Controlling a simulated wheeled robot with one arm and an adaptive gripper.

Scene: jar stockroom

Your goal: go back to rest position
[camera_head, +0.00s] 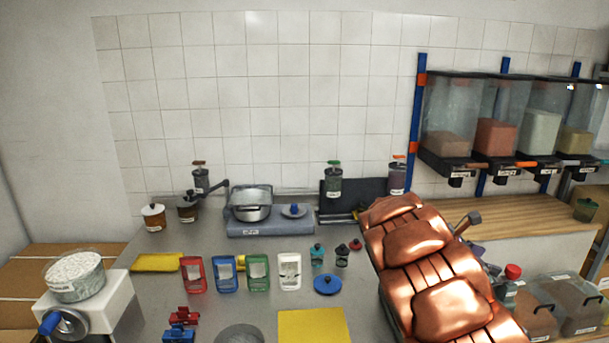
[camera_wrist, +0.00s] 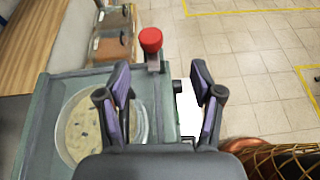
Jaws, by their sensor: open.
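My gripper (camera_wrist: 163,98) shows in the wrist view with its two purple-padded fingers apart and nothing between them. It is above the edge of a grey-green surface, with a tiled floor beyond. A round glass dish (camera_wrist: 75,125) with pale, speckled contents is at its left, partly hidden by the gripper. A red-topped item (camera_wrist: 151,40) stands just beyond the fingertips. In the head view my copper-coloured arm covers the right part of the counter, and my gripper cannot be made out there.
The grey counter (camera_head: 185,238) holds a hotplate (camera_head: 270,228) with a pot (camera_head: 250,208), several coloured frames, a yellow mat (camera_head: 312,325) and jars. Dispensers (camera_head: 497,130) hang at the right. Lidded bins (camera_head: 577,305) stand right of my arm. The floor (camera_wrist: 245,65) is open beyond the counter.

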